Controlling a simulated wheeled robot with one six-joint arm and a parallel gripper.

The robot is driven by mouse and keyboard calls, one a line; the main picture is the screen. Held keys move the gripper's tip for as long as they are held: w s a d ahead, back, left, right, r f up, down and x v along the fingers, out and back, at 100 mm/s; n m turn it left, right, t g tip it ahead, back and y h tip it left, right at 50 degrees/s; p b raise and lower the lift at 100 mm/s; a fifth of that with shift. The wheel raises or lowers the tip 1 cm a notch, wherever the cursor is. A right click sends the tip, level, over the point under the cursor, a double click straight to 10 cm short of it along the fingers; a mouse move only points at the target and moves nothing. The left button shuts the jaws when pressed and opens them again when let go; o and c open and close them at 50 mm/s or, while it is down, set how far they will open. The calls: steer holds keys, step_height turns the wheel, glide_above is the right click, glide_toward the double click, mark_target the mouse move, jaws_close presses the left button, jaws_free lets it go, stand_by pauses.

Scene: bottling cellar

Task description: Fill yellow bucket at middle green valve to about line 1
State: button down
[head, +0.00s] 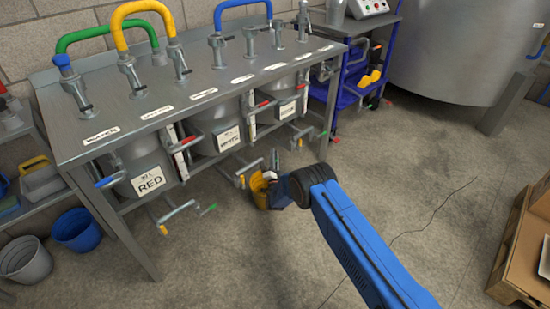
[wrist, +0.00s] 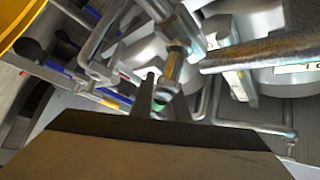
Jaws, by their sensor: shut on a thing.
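The yellow bucket (head: 258,192) is low beside the middle outlet pipe (head: 240,178), partly hidden by my gripper (head: 274,176). A curved yellow edge, probably its rim, shows at the wrist view's upper left (wrist: 18,22). My gripper's two dark fingers (wrist: 156,95) are close together at a brass tap fitting. A small green piece, which looks like the middle green valve's handle (wrist: 161,105), shows between their tips, and they appear shut on it. The handle is hidden in the head view. The bucket's inside, its lines and any liquid or flow cannot be seen.
A steel bench (head: 215,95) carries tanks and pipes; the front tank is labelled RED (head: 150,182). Another green-handled outlet (head: 207,210) sticks out at left. Grey (head: 25,260) and blue (head: 76,230) buckets stand left. The floor at right is clear before a wooden crate (head: 520,255).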

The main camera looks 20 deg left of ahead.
steer(key=shift+s+r+n+y, duration=0.1)
steer(key=shift+s+n+y, duration=0.1)
steer(key=shift+n+y, duration=0.2)
steer(key=shift+a, duration=0.1)
steer(key=c, duration=1.7)
jaws_free()
steer(key=shift+c, duration=0.2)
steer(key=v, duration=1.7)
steer(key=shift+s, duration=0.15)
